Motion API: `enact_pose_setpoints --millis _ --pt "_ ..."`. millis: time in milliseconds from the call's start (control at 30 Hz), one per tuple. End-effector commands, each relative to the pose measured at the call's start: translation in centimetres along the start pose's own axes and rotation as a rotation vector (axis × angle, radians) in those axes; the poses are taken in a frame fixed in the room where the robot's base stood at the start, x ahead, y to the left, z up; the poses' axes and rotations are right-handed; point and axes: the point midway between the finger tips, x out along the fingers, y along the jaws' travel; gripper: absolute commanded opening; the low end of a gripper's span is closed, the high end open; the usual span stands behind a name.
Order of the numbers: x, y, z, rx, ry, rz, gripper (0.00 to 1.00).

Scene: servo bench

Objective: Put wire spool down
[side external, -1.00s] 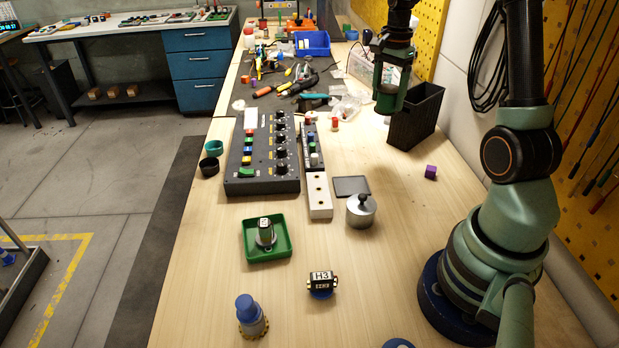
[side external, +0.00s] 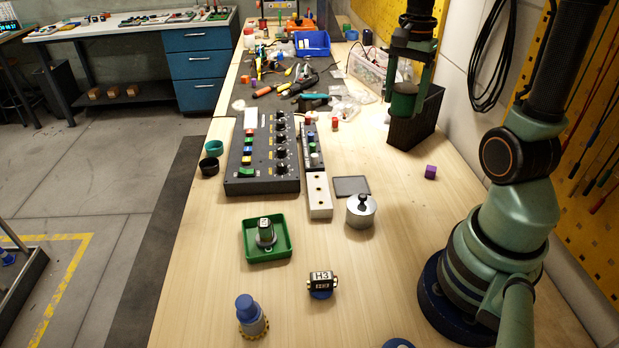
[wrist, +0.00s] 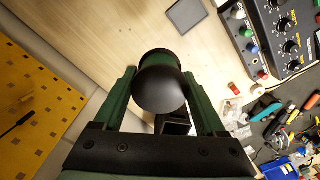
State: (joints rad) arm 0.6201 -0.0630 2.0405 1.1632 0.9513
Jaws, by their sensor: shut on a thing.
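The wire spool (side external: 403,103) is a dark green and black cylinder held between the fingers of my gripper (side external: 406,86). In the side view it hangs in the air, in front of the upper part of the black open bin (side external: 418,128). In the wrist view the spool (wrist: 160,84) shows its rounded dark end between the two green fingers, with my gripper (wrist: 161,92) shut on it. Part of the bin (wrist: 175,127) shows just behind the spool there. I cannot tell how high the spool is above the bin.
A dark flat pad (side external: 352,186), a metal weight (side external: 361,211) and a control panel (side external: 265,155) stand to the left. Bare bench lies in front of the bin.

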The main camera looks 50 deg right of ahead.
Motion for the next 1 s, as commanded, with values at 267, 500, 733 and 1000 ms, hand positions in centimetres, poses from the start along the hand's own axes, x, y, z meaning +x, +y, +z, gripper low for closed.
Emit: enact_pose_setpoints --millis 267,500,733,1000 --pt "6.2 0.2 0.1 -0.001 -0.005 0.006 0.1" --pt "12.0 0.2 0.1 -0.001 -0.005 0.007 0.1" --pt "15.3 0.1 0.1 0.0 -0.002 0.002 0.1" --pt "17.9 0.1 0.1 0.0 -0.003 0.004 0.1"
